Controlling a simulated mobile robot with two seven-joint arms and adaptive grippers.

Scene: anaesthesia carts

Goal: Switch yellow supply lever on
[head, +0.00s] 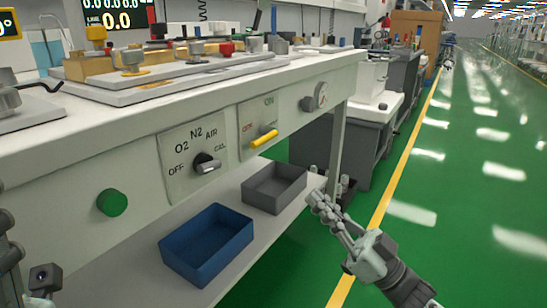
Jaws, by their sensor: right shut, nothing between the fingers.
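The yellow supply lever (264,138) is on a pale panel (257,114) on the cart's front. It lies nearly level, its left end slightly lower in the picture. A green "ON" mark is above it; the small red and orange print beside it is too small to read surely. My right gripper (317,198) is shut and empty, its fingers pointing up and left. It is below and to the right of the lever, clear of it. Part of what seems my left gripper (44,279) shows at the lower left edge; its fingers cannot be made out.
Left of the lever are a selector knob (207,163) and a green button (112,203). A blue bin (207,244) and a grey bin (274,187) stand on the lower shelf (248,222). Green floor (455,220) is open at right.

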